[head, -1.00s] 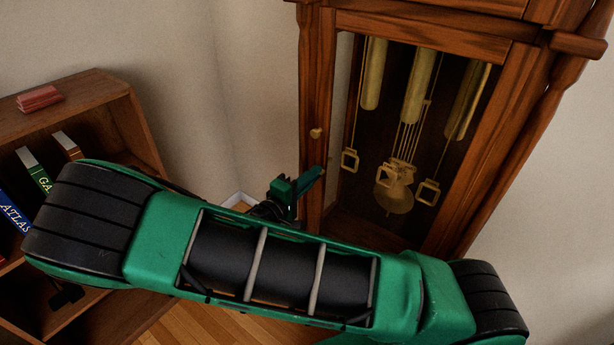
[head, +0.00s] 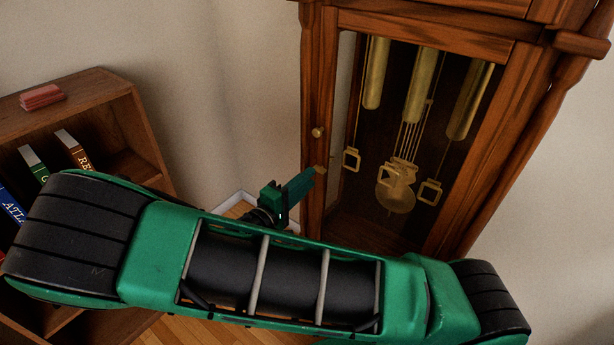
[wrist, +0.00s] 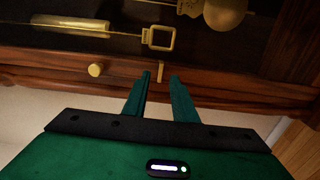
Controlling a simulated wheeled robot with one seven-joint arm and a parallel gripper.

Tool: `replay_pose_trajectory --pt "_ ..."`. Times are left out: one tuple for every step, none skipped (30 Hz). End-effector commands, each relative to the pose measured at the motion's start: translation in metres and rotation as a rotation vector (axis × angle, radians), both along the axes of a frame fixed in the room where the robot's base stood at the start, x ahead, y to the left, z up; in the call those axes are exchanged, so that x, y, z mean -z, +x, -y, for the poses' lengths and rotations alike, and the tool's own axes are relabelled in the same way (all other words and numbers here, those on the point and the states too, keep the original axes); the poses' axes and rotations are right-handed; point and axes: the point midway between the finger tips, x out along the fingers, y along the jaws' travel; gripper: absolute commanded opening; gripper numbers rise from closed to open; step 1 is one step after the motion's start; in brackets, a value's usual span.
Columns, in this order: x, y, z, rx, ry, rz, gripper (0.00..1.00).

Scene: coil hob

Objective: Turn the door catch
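The wooden clock case door has a round brass knob (head: 318,132) on its left frame, also seen in the wrist view (wrist: 96,70). Below the knob is a small brass bar, which looks like the door catch (head: 320,169). In the wrist view the catch (wrist: 161,72) lies across the wooden frame, in line with the gap between my fingertips. My gripper (head: 311,179) is just in front of it. Its two green fingers (wrist: 160,76) are apart with nothing held between them. I cannot tell whether a finger touches the catch.
Behind the door's glass (head: 352,215) hang brass weights (head: 421,85) and a pendulum (head: 396,197). A wooden bookcase (head: 100,97) with several books stands at the left. My arm covers the lower middle of the head view.

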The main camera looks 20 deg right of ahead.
Motion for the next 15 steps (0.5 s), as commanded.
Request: replay_pose_trajectory --pt "0.0 -0.005 -0.01 -0.006 0.001 0.0 0.25" --pt "0.0 -0.009 -0.015 -0.005 0.001 0.0 0.25" --pt "0.0 -0.012 -0.021 -0.005 0.001 0.0 0.25" --pt "0.0 -0.015 -0.026 -0.005 0.002 0.001 0.25" --pt "0.0 -0.018 -0.031 -0.006 0.002 0.001 0.25" --pt "0.0 -0.022 -0.036 -0.004 0.001 0.002 0.25" --pt "0.0 -0.024 -0.04 -0.005 0.001 0.0 0.25" --pt "0.0 -0.027 -0.043 -0.005 0.0 0.001 0.25" --pt "0.0 -0.029 -0.047 -0.004 0.001 0.001 0.25" --pt "0.0 -0.031 -0.05 -0.004 0.001 0.002 0.25" --pt "0.0 -0.033 -0.053 -0.004 0.001 0.002 0.25" --pt "0.0 -0.034 -0.055 -0.003 0.001 0.002 0.25" --pt "-0.001 -0.036 -0.057 -0.003 0.0 0.002 0.25" --pt "-0.001 -0.037 -0.058 -0.003 0.0 0.002 0.25" --pt "-0.001 -0.037 -0.06 -0.003 0.0 0.002 0.25"
